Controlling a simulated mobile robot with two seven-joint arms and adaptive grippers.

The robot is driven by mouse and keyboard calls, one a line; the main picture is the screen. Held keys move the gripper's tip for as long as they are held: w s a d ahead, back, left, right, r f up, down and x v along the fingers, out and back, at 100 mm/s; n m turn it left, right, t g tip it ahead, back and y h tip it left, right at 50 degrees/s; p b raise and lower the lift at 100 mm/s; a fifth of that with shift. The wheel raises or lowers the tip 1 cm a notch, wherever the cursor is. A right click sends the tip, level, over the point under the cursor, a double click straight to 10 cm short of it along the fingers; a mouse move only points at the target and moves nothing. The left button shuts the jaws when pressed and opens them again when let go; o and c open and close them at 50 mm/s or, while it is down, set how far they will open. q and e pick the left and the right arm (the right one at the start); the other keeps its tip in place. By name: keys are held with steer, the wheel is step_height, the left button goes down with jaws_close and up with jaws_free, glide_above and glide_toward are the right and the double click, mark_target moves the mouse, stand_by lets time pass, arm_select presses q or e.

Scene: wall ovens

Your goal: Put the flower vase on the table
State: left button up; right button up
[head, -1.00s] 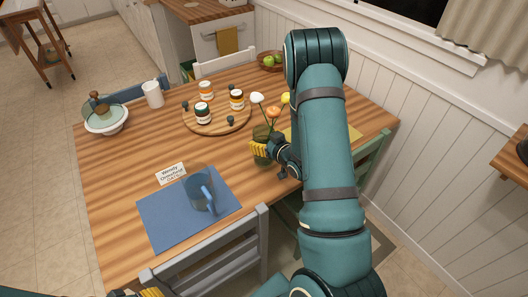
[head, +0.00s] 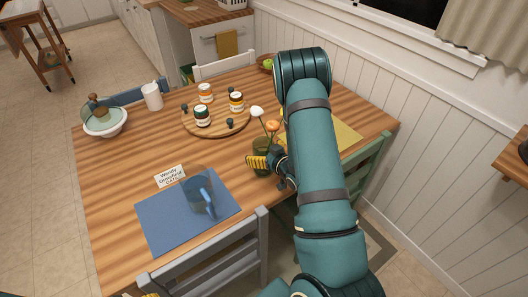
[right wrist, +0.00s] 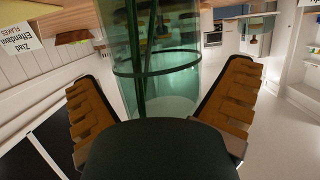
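The flower vase (head: 262,157) is green glass with a white flower (head: 257,111) and an orange flower (head: 273,126). It appears upright over the near right part of the wooden table (head: 130,160); I cannot tell whether its base touches. My right gripper (head: 268,163) is at the vase, partly hidden by my arm. In the right wrist view, the glass (right wrist: 160,70) lies between the spread yellow-padded fingers (right wrist: 160,85), with gaps at the tips. Only a bit of my left gripper (head: 150,295) shows at the bottom edge.
A round board (head: 218,127) with several jars is behind the vase. A white bowl (head: 106,125) and white cup (head: 152,97) stand at left. Chairs surround the table.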

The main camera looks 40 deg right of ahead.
steer(key=shift+r, duration=0.1)
steer(key=v, duration=1.2)
steer(key=shift+p, duration=0.45)
steer(key=shift+r, duration=0.1)
